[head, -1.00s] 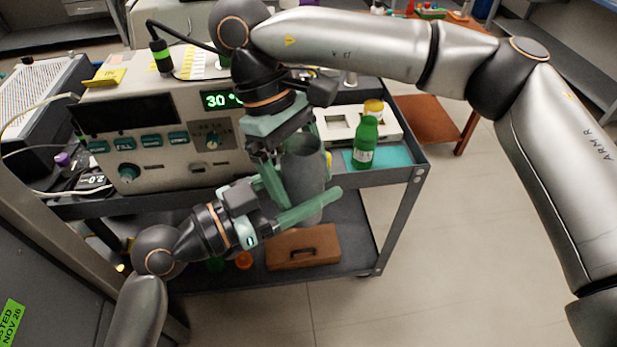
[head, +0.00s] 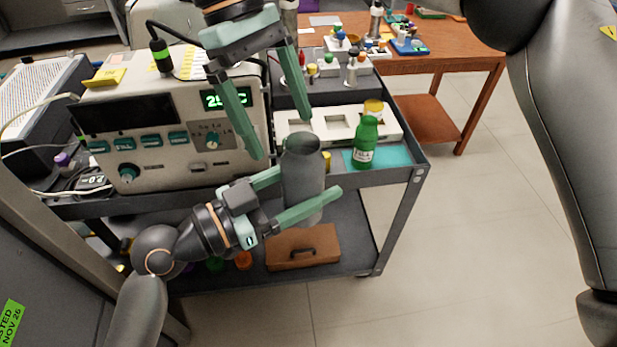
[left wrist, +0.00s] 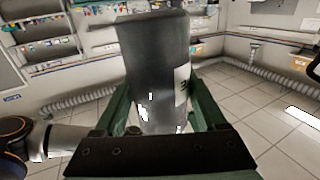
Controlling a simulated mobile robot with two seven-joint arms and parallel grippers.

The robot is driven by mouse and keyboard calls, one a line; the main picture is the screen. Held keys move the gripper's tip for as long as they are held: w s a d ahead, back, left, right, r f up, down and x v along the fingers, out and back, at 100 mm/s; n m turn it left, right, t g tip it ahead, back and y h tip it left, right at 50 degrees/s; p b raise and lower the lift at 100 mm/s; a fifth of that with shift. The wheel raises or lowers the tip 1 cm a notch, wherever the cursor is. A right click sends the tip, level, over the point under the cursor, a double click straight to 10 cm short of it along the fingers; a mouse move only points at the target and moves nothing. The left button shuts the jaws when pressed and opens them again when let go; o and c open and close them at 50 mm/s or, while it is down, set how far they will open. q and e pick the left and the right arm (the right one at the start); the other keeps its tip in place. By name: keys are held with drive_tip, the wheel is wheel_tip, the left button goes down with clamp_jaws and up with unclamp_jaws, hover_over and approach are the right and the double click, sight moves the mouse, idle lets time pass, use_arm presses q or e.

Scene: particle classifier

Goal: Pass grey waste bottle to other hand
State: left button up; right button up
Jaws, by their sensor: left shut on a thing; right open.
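The grey waste bottle (head: 303,180) is upright with its open mouth up, above the front edge of the cart. My left gripper (head: 312,184) is shut on it, with one green finger in front and the other mostly hidden behind it. In the left wrist view the bottle (left wrist: 158,75) stands between the two green fingers, with part of a white label on its right side. My right gripper (head: 282,137) is open and empty, above and left of the bottle's mouth, with its fingers pointing down and apart from the bottle.
A grey instrument (head: 165,125) stands on the cart at left. A green bottle (head: 365,145) stands right of the grey bottle, near a white tray (head: 392,122). A brown box (head: 303,247) sits on the lower shelf. The floor at right is clear.

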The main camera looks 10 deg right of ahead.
drive_tip(key=s+a+r+m+g+y, duration=0.35)
drive_tip(key=a+m+g+y, duration=0.25)
drive_tip(key=a+m+y, duration=0.5)
drive_tip(key=w+d+r+m+t+y, duration=0.35)
drive_tip(key=w+d+m+y, duration=0.4)
drive_tip(key=m+y, duration=0.9)
drive_tip(key=w+d+f+n+t+h, duration=0.2)
drive_tip(key=d+f+n+t+h, duration=0.15)
drive_tip(key=f+n+t, duration=0.65)
drive_tip(key=w+d+f+n+t+h, duration=0.2)
drive_tip(key=f+n+t+h, duration=0.35)
drive_tip(key=n, duration=0.75)
drive_tip(key=w+d+f+n+t+h, duration=0.2)
drive_tip(key=f+n+t+h, duration=0.2)
drive_tip(key=f+n+t, duration=0.65)
drive_tip(key=s+d+f+m+g+h, duration=0.3)
drive_tip(key=s+f+m, duration=0.1)
drive_tip(key=s+f, duration=0.3)
drive_tip(key=s+d+f+m+g+h, duration=0.3)
drive_tip(key=s+f+m+g, duration=0.1)
drive_tip(key=s+f, duration=0.4)
drive_tip(key=s+d+f+m+g+h, duration=0.3)
drive_tip(key=s+f, duration=0.4)
drive_tip(key=f, duration=0.4)
drive_tip(key=shift+s+f+m+g, duration=0.3)
drive_tip(key=shift+m+g, duration=0.15)
drive_tip(key=shift+m, duration=0.05)
